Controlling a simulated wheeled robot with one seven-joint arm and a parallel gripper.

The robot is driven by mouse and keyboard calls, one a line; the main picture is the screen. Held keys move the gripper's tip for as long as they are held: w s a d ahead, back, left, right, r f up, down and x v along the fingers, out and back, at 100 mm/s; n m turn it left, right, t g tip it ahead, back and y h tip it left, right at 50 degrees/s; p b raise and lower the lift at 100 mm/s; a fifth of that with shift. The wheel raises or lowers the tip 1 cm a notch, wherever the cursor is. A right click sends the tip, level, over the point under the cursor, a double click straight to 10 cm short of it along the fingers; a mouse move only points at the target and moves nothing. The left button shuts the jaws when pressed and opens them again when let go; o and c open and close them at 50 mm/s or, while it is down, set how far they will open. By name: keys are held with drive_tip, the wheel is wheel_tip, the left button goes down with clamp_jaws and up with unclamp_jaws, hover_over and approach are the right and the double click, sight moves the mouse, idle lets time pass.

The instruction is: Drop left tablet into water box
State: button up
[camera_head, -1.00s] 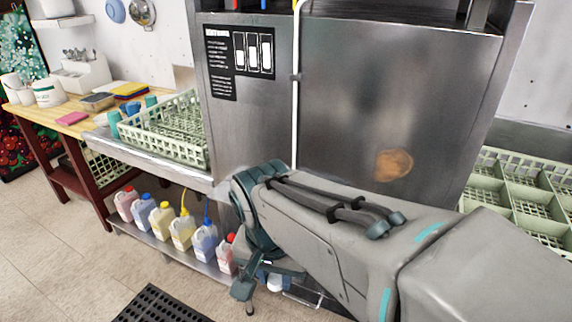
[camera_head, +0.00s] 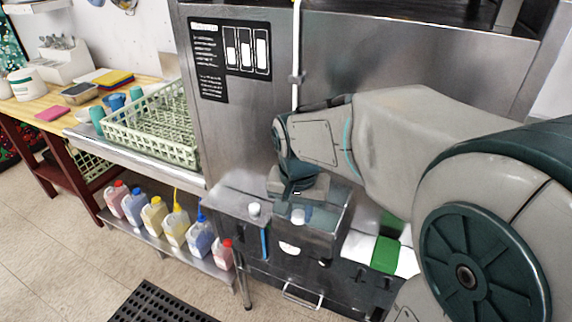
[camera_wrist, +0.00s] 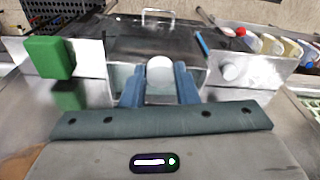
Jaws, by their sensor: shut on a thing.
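My gripper (camera_head: 296,200) is low over a dark metal unit in front of the steel machine. In the wrist view its two blue fingers (camera_wrist: 159,88) are shut on a white rounded tablet (camera_wrist: 160,70), which also shows just under the gripper in the head view (camera_head: 298,216). An open-topped, clear-looking box (camera_head: 328,222) lies beneath and around the fingertips; whether it holds water I cannot tell. A second white piece (camera_head: 254,209) stands on the metal surface left of the box, seen at the right in the wrist view (camera_wrist: 230,70).
A green block (camera_head: 387,254) sits on a pale surface right of the box. A blue strip (camera_head: 265,241) and a handle (camera_head: 302,295) are on the unit's front. Several bottles (camera_head: 175,224) line the low shelf; a green rack (camera_head: 155,125) stands above. A black mat (camera_head: 160,303) lies on the floor.

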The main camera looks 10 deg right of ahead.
drive_tip(key=w+d+p, duration=0.1)
drive_tip(key=w+d, duration=0.3)
drive_tip(key=w, duration=0.1)
drive_tip(key=f+p, duration=0.1)
drive_tip(key=f, duration=0.5)
drive_tip(key=shift+a+f, duration=0.1)
drive_tip(key=shift+a, duration=0.1)
drive_tip(key=shift+w+d+f, duration=0.15)
drive_tip(key=shift+w+f, duration=0.05)
drive_tip(key=shift+f, duration=0.2)
drive_tip(key=shift+f+b, duration=0.45)
drive_tip(key=shift+f, duration=0.25)
drive_tip(key=o, duration=0.9)
drive_tip(key=shift+r, duration=0.1)
drive_tip(key=shift+o, duration=0.2)
